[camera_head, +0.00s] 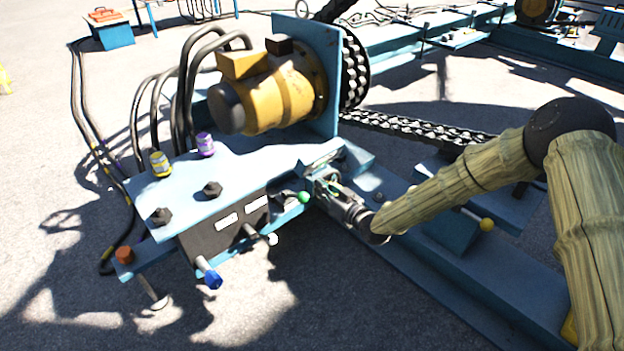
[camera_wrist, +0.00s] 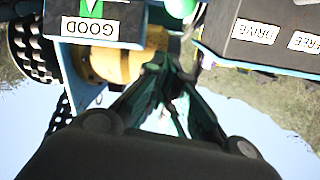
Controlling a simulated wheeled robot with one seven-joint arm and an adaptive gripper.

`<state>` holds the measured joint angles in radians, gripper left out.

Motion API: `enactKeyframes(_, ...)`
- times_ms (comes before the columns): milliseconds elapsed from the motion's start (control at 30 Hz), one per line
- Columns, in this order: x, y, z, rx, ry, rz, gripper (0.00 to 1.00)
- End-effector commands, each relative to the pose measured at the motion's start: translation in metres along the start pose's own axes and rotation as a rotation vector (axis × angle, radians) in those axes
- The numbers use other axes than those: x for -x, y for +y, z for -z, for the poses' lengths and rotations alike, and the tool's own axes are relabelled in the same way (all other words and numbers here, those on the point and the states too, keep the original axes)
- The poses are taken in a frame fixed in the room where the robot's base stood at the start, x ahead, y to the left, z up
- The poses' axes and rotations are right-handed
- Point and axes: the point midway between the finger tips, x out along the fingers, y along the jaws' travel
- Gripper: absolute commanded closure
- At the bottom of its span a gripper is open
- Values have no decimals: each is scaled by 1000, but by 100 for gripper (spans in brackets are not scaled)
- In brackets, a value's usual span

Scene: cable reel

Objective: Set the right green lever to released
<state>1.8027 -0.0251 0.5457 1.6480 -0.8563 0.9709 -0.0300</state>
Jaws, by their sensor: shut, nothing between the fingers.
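The green lever's round knob (camera_head: 303,197) stands at the right end of the blue control bench, just left of my gripper (camera_head: 322,183). The knob also shows, cut off by the top edge, in the wrist view (camera_wrist: 181,7). My gripper's fingers (camera_wrist: 172,62) are shut and empty, close to the knob in the picture. I cannot tell whether they touch it. The lever's shaft is mostly hidden. A dark box (camera_wrist: 262,38) labelled DRIVE and FREE is right of the fingers in the wrist view.
A lever with a blue knob (camera_head: 213,281) and one with a white knob (camera_head: 273,239) stick out in front of the bench (camera_head: 225,165). A yellow motor (camera_head: 272,95) stands behind. A GOOD label (camera_wrist: 90,27) is left in the wrist view. Open ground lies in front.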

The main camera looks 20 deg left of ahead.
Motion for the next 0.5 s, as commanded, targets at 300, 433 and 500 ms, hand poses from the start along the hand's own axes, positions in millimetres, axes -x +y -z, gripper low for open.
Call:
enactKeyframes(300, 28, 1, -1, 1, 1, 0, 100)
enactKeyframes(433, 30, 0, -2, 1, 2, 0, 100)
enactKeyframes(500, 30, 0, -2, 1, 2, 0, 100)
